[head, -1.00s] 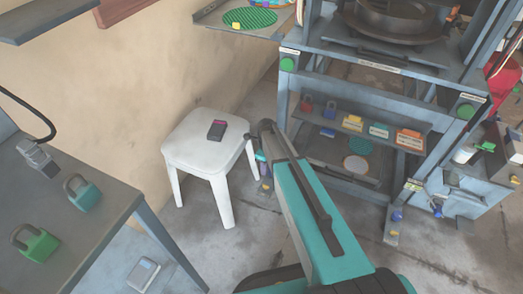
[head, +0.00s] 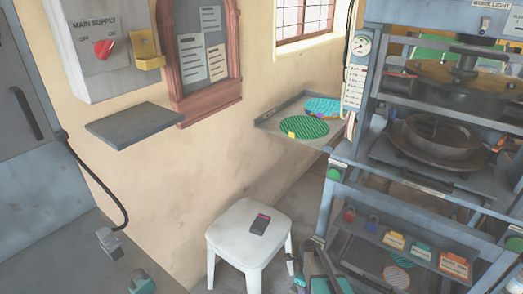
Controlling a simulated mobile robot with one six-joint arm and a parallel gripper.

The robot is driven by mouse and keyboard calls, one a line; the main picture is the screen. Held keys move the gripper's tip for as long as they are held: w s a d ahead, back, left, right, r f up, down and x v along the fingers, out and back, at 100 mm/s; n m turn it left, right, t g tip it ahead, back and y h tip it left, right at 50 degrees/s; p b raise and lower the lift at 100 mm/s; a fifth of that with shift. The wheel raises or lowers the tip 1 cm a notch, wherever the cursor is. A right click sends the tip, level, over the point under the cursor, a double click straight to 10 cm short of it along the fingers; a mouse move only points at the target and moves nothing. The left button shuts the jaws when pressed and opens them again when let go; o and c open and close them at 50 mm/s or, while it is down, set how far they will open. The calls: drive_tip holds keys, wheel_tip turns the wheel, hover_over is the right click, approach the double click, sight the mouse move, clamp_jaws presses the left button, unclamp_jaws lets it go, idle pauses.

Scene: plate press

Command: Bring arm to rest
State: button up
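My arm shows only in part at the bottom edge of the head view, right of the white stool (head: 228,236). It is a dark and teal shape, low in front of the press frame. The end of my gripper is not clearly visible, so its fingers and anything in them cannot be made out. A dark phone-like device with a pink edge (head: 260,225) lies on the stool's seat.
The press (head: 440,130) stands at right, with colored padlocks and boxes on its lower shelf (head: 375,232). A wall tray (head: 270,122) holds round patterned plates. A main supply box (head: 103,50) and an empty small shelf (head: 133,124) are at left. A plug (head: 110,241) hangs on a cable.

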drive_tip(key=s+r+n+g+p, duration=0.1)
drive_tip(key=s+r+n+p, duration=0.3)
drive_tip(key=s+n, duration=0.8)
drive_tip(key=s+r+n+g+p, duration=0.2)
drive_tip(key=s+r+n+p, duration=0.2)
drive_tip(key=s+n, duration=0.8)
drive_tip(key=s, duration=0.4)
drive_tip(key=shift+a+r+n+p, duration=0.2)
drive_tip(key=shift+a+n+p, duration=0.1)
drive_tip(key=shift+p, duration=0.05)
